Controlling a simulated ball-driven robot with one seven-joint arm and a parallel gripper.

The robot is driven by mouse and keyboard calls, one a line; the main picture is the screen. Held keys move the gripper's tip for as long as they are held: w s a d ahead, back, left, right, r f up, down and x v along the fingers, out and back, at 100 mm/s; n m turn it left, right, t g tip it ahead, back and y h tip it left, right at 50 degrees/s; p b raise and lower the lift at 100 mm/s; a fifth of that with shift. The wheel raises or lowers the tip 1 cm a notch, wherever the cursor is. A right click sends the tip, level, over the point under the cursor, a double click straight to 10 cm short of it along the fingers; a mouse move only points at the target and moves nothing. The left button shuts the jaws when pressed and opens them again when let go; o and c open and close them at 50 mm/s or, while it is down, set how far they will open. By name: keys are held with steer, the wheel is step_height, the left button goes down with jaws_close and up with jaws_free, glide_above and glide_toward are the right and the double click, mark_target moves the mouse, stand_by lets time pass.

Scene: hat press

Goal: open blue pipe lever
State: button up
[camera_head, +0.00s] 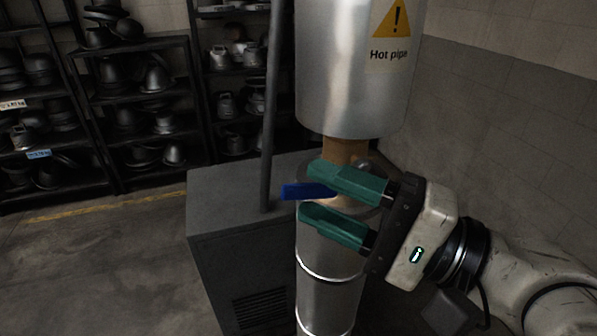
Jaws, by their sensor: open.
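The blue lever (302,191) sticks out to the left, roughly level, in front of the vertical metal pipe. Its right end is hidden behind the upper finger of my gripper. My gripper (306,193) has green fingers and reaches in from the right. Its jaws are open, one finger above the other. A copper-coloured pipe section (345,151) shows just above the upper finger.
A thick silver pipe (345,75) with a yellow "Hot pipe" warning sign (391,22) hangs above. The lower pipe (328,290) stands below. A dark grey cabinet (225,225) with a thin dark post (270,110) is behind. Shelves of hat forms (130,100) line the back.

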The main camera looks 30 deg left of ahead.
mark_target(317, 194)
steer(key=shift+s+a+r+p, duration=0.1)
steer(key=shift+a+r+p, duration=0.05)
steer(key=shift+a, duration=0.85)
steer(key=shift+s+a+r+p, duration=0.1)
steer(key=shift+a+r+p, duration=0.05)
steer(key=shift+a, duration=0.85)
jaws_close()
